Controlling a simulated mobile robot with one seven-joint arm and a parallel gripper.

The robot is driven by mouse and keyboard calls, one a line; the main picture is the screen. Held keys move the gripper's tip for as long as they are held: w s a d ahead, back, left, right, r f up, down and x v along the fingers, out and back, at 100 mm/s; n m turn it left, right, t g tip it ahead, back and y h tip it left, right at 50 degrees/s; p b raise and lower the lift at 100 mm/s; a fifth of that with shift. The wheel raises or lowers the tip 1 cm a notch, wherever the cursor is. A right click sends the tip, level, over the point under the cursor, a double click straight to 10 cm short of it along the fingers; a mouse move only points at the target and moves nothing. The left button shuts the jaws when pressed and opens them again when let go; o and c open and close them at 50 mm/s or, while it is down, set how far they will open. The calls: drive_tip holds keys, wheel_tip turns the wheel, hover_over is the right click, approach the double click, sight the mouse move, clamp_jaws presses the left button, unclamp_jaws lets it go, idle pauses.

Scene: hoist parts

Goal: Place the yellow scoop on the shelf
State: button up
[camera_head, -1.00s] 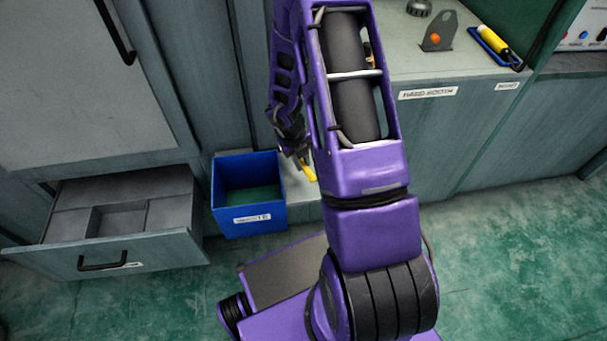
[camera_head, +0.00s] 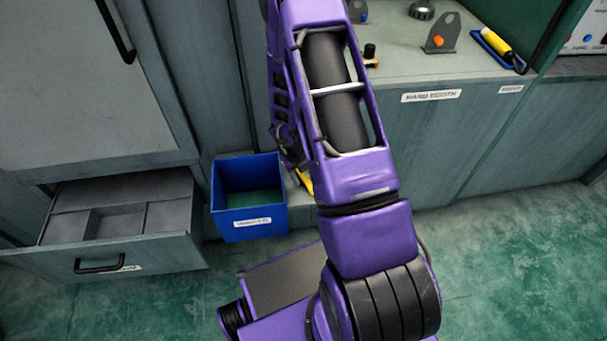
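A small yellow piece (camera_head: 304,181), possibly the yellow scoop, shows low between the blue bin and my purple arm. Most of it is hidden behind my arm, so its shape is unclear. My gripper (camera_head: 296,160) points down just above it, dark and largely covered by the arm. I cannot tell whether the fingers are open or closed on the yellow piece. The yellow piece is close to a pale low ledge (camera_head: 300,208), which may be the shelf; whether they touch is unclear.
A blue waste bin (camera_head: 249,222) stands left of the gripper. An open grey drawer (camera_head: 140,252) juts out further left. The counter (camera_head: 400,75) at the back right carries a grey bracket (camera_head: 440,36) and a yellow-handled tool (camera_head: 495,42) in a blue tray. Green floor lies clear at right.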

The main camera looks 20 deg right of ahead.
drive_tip(key=p+v, duration=0.4)
drive_tip(key=v, duration=0.8)
drive_tip(key=shift+r, duration=0.2)
